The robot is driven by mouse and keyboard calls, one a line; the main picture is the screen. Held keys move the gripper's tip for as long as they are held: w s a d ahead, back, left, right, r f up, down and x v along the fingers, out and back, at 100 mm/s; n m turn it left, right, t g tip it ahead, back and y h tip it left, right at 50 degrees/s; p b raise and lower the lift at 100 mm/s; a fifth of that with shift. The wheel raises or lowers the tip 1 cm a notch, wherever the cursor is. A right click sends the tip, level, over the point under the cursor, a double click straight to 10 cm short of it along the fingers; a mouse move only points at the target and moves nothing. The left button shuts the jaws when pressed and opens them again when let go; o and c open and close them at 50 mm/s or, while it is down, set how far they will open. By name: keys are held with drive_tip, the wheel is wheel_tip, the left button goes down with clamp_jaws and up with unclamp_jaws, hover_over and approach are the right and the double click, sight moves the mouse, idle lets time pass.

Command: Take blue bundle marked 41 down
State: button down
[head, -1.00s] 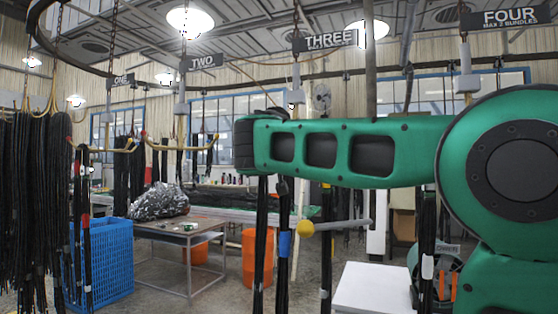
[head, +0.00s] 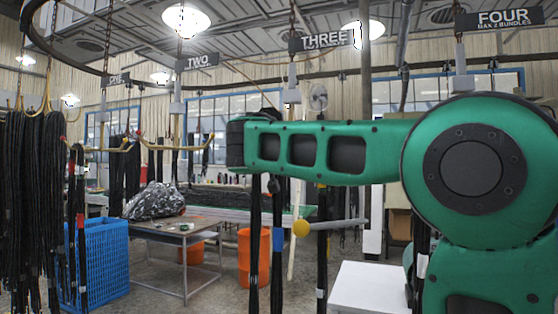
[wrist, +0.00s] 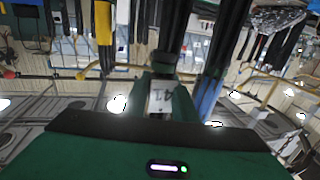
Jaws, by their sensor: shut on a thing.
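In the wrist view, which is upside down, a white tag reading 41 (wrist: 160,98) sits between the green fingers of my gripper (wrist: 163,82). My gripper is shut on the dark bundle marked 41 (wrist: 174,35). A neighbouring dark strand with a blue stretch (wrist: 209,92) runs close beside it on the right; whether it belongs to the same bundle is unclear. In the head view, a hanging bundle with a blue band (head: 278,240) shows below my green arm. My arm hides the upper part of it and my gripper there.
Signs TWO (head: 197,62), THREE (head: 324,39) and FOUR (head: 503,18) hang above. A table (head: 175,228), blue crate (head: 105,262) and orange barrels (head: 254,255) stand behind.

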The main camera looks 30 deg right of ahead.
drive_tip(key=w+a+v, duration=0.2)
drive_tip(key=v, duration=1.5)
drive_tip(key=shift+a, duration=0.4)
idle(1.1)
drive_tip(key=shift+w+r, duration=0.1)
drive_tip(key=shift+r, duration=0.05)
drive_tip(key=shift+w, duration=0.1)
